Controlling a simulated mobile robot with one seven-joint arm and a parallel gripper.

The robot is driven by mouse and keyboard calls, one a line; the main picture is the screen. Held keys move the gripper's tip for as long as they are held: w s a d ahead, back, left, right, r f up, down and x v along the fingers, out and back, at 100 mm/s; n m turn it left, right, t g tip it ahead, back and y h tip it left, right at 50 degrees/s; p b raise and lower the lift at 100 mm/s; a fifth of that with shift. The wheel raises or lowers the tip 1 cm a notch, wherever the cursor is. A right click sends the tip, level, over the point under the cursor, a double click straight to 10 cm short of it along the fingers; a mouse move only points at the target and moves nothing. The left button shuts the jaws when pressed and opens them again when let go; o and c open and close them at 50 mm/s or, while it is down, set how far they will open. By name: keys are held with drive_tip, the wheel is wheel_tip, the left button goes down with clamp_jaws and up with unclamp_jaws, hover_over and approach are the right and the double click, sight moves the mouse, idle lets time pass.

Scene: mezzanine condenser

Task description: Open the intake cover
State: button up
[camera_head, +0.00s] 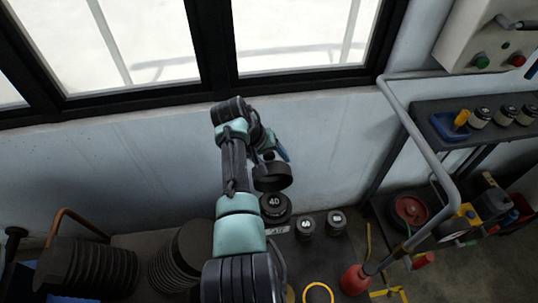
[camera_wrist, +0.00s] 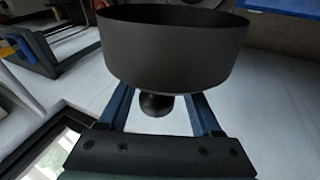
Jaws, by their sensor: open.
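A dark round cover (camera_head: 272,180) with a knob hangs near the middle of the head view, in front of the wall. In the wrist view the cover (camera_wrist: 175,55) fills the upper middle, its knob (camera_wrist: 156,104) pointing towards my palm. My gripper (camera_head: 274,152) is at the knob side of the cover. In the wrist view my gripper (camera_wrist: 160,110) has its two blue fingers apart, one on each side of the knob, with gaps showing. The cover hides the fingertips. I cannot tell what supports the cover or whether it is hinged.
A black cylinder marked 40 (camera_head: 274,208) stands just below the cover, with smaller jars (camera_head: 306,226) to its right. Dark ribbed stacks (camera_head: 88,267) stand at lower left. A grey rail (camera_head: 420,135) and a shelf (camera_head: 470,125) bound the right side. Windows (camera_head: 300,35) run along the top.

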drive_tip(key=v, duration=1.2)
drive_tip(key=shift+a+r+b, duration=0.15)
drive_tip(key=shift+r+b, duration=0.15)
drive_tip(key=shift+s, duration=0.15)
